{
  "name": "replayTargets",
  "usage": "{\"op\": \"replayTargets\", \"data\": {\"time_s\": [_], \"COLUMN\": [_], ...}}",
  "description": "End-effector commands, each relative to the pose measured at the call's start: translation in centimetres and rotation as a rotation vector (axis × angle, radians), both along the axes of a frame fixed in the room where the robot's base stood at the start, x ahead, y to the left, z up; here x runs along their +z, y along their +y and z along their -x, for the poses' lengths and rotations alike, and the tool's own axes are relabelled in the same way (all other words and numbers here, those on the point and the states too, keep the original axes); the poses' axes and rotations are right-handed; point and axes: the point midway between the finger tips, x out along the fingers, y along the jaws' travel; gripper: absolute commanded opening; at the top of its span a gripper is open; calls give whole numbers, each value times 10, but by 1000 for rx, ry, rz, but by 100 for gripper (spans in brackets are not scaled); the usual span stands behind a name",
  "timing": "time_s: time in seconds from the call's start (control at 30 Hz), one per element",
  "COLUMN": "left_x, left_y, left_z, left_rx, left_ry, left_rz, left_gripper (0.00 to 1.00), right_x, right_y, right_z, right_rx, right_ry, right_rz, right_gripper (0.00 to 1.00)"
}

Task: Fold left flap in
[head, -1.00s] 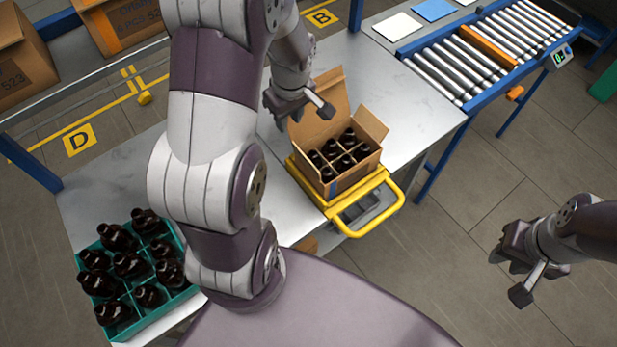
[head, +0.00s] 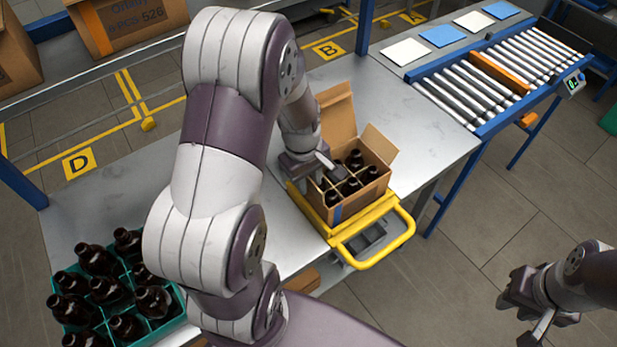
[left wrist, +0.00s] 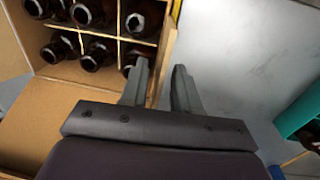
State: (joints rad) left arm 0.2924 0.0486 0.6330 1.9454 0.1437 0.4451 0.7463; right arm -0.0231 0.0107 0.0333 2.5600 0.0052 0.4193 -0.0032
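An open cardboard box (head: 352,203) holds several dark bottles in a divider; it also shows in the left wrist view (left wrist: 70,72). Its back flap (head: 337,112) stands up and its right flap (head: 378,144) leans outward. My left gripper (head: 314,172) is at the box's left side and hides most of the left flap in the head view. In the left wrist view the left flap (left wrist: 168,48) shows as a thin strip between the two open fingers (left wrist: 160,72); I cannot tell whether they touch it. My right gripper (head: 525,308) is open and empty, away from the box.
The box rests on a yellow-framed stand (head: 375,238) at the table's edge. A teal crate (head: 160,333) of bottles is at the lower left. A roller conveyor (head: 490,85) is at the upper right. The metal table (head: 420,125) right of the box is clear.

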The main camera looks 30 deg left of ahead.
Motion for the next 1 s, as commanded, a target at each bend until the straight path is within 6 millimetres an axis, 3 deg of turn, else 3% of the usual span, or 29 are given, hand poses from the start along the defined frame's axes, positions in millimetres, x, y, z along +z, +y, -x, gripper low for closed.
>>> {"op": "replayTargets", "data": {"time_s": [0.23, 0.33, 0.63, 1.0], "left_x": [-1, -1, 1, 4], "left_y": [0, 0, 0, -4], "left_z": [0, 0, -1, -9], "left_rx": [0, 0, -1, -4], "left_ry": [-1, 0, 13, 196], "left_rz": [-1, -1, -6, -84], "left_gripper": [31, 0, 0, 0], "right_x": [0, 0, 6, 49], "right_y": [0, 0, 0, 0], "right_z": [0, 0, 0, 0], "right_rx": [0, 0, 0, 0], "right_ry": [0, 0, 0, 0], "right_rz": [0, 0, 0, 0], "right_gripper": [31, 31, 31, 31]}}
